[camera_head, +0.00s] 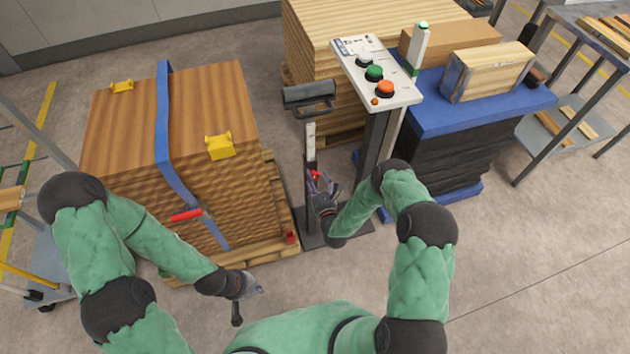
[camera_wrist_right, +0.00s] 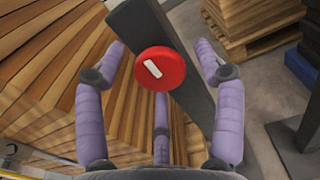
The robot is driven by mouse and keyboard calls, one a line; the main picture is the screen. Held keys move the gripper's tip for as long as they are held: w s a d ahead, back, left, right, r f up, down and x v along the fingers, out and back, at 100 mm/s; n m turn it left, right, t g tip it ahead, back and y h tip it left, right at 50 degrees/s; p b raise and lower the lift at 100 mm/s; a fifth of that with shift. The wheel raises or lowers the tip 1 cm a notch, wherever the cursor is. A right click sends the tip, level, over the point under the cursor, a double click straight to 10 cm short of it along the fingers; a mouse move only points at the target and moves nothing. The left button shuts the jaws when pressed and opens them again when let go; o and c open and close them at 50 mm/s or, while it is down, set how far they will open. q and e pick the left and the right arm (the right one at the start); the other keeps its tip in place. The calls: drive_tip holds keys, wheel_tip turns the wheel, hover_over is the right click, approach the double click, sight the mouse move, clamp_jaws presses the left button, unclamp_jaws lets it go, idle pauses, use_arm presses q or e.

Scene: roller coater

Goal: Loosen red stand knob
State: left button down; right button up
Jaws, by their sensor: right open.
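The red stand knob (camera_wrist_right: 160,68) is a round red disc with a white bar on its face, set on a dark upright post (camera_wrist_right: 142,30). In the head view the knob (camera_head: 314,174) shows small and red on the stand's post. My right gripper (camera_wrist_right: 165,60) is open, its purple fingers spread around the knob, with no clear contact visible. In the head view my right gripper (camera_head: 322,184) is right at the post. My left gripper (camera_head: 250,291) hangs low in front of the wood stack, away from the knob; its fingers are too small to judge.
A strapped wood stack (camera_head: 120,140) on a pallet stands to the left. A control panel (camera_head: 376,72) with green and orange buttons stands right of the post. A blue-topped table (camera_head: 440,118) holds wooden boxes. Bare floor lies at the front right.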

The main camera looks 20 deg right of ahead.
drive_tip(key=c, duration=1.2)
drive_tip(key=shift+o, duration=0.2)
drive_tip(key=shift+n, duration=0.4)
drive_tip(key=n+b, duration=0.1)
drive_tip(key=n, duration=0.3)
drive_tip(key=shift+n, duration=0.3)
drive_tip(key=n+b, duration=0.1)
drive_tip(key=n, duration=0.4)
drive_tip(key=shift+n, duration=0.3)
drive_tip(key=n+b, duration=0.1)
drive_tip(key=n, duration=0.4)
drive_tip(key=shift+f, duration=0.1)
drive_tip(key=n+b, duration=0.1)
drive_tip(key=n, duration=0.4)
